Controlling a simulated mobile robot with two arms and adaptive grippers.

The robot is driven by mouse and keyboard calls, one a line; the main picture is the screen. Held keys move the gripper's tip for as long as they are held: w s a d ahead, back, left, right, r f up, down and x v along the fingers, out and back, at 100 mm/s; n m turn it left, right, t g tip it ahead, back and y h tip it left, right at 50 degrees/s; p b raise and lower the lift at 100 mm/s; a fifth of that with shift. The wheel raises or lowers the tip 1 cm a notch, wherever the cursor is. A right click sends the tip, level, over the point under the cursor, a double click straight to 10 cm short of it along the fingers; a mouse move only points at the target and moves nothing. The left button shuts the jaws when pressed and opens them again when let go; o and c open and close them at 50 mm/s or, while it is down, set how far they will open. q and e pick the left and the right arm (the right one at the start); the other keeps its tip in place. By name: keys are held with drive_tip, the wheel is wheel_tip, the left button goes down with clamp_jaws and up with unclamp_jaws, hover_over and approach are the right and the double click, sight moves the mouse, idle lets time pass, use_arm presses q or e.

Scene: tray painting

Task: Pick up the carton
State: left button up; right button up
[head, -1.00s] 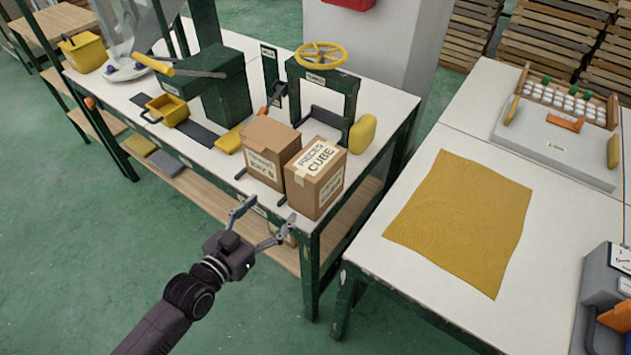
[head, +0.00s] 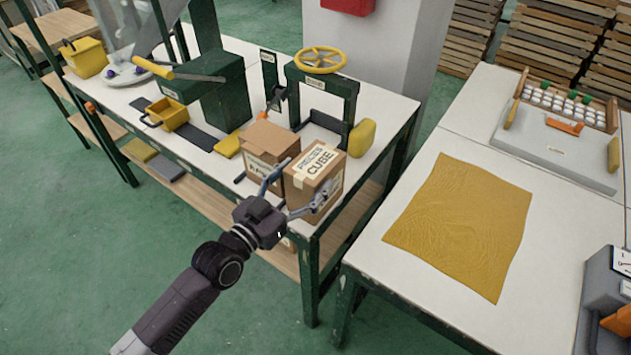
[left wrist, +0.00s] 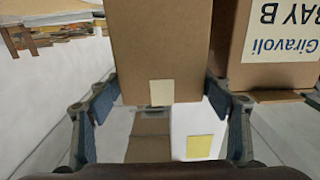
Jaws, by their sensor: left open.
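A brown cardboard carton (head: 318,160) with a pale "PIECES CUBE" label stands at the near right corner of the white worktable. In the left wrist view the same carton (left wrist: 160,48) fills the upper middle, with a small pale label low on its near face. My left gripper (head: 303,180) is open, with one finger on each side of the carton. In the left wrist view the fingers (left wrist: 162,88) flank it closely; I cannot tell whether they touch. My right gripper is not in view.
Behind are a green press with a yellow handwheel (head: 320,60) and a yellow pad (head: 361,138). A table with a mustard cloth (head: 460,225) stands right.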

sight(316, 165)
use_arm(q)
drive_tip(key=x, duration=0.4)
drive_tip(key=shift+w+d+f, duration=0.1)
drive_tip(key=shift+w+f, duration=0.1)
drive_tip(key=shift+w, duration=0.15)
drive_tip(key=c, duration=1.6)
drive_tip(key=shift+r, duration=0.1)
drive_tip(key=shift+c, duration=1.2)
drive_tip(key=shift+r, duration=0.1)
